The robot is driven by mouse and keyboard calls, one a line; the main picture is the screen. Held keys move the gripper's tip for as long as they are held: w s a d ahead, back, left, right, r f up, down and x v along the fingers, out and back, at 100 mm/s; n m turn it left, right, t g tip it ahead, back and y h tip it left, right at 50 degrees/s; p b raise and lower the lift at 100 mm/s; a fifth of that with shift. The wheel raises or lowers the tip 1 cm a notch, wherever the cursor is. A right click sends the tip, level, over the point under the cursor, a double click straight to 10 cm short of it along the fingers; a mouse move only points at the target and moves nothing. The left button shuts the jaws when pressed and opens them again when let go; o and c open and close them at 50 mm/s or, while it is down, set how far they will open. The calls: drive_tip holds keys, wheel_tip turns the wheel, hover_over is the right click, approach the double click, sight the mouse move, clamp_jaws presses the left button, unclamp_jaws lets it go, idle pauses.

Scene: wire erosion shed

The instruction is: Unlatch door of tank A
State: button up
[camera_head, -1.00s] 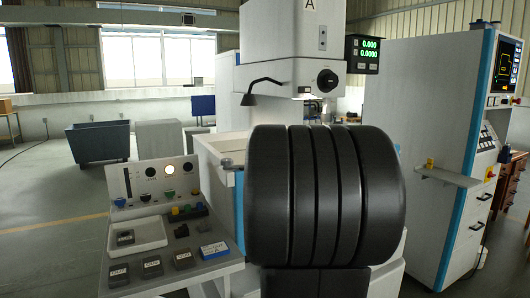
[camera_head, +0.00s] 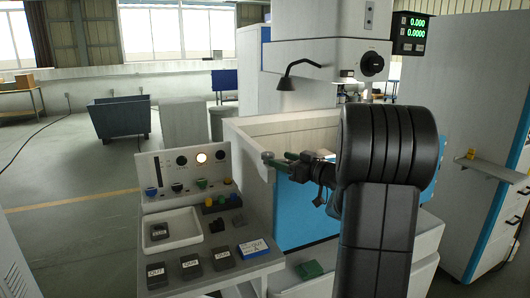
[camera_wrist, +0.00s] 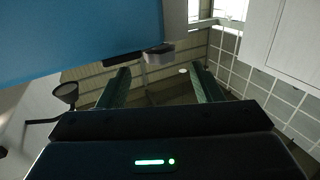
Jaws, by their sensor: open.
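The tank (camera_head: 290,125) stands in the middle of the head view, with pale walls and a blue front door (camera_head: 310,215). In the wrist view the blue door (camera_wrist: 75,35) fills the upper left. A dark bar with a pale grey end, apparently the latch (camera_wrist: 150,53), lies along the door's edge, just beyond the fingertips and between their lines. My gripper (camera_head: 281,162) is at the door's upper left corner, beside the latch area, which it partly hides. In the wrist view my gripper (camera_wrist: 162,78) is open, with nothing between its fingers. Contact with the latch cannot be told.
A control console (camera_head: 205,250) with buttons, a tray and labelled blocks stands left of the tank. A black lamp (camera_head: 286,83) hangs over the tank. A green block (camera_head: 312,269) lies below the door. A tall cabinet with a shelf (camera_head: 490,168) stands right.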

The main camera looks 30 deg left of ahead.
drive_tip(key=p+x, duration=0.1)
drive_tip(key=x, duration=0.7)
drive_tip(key=shift+w+a, duration=0.1)
drive_tip(key=shift+a, duration=0.2)
drive_tip(key=c, duration=1)
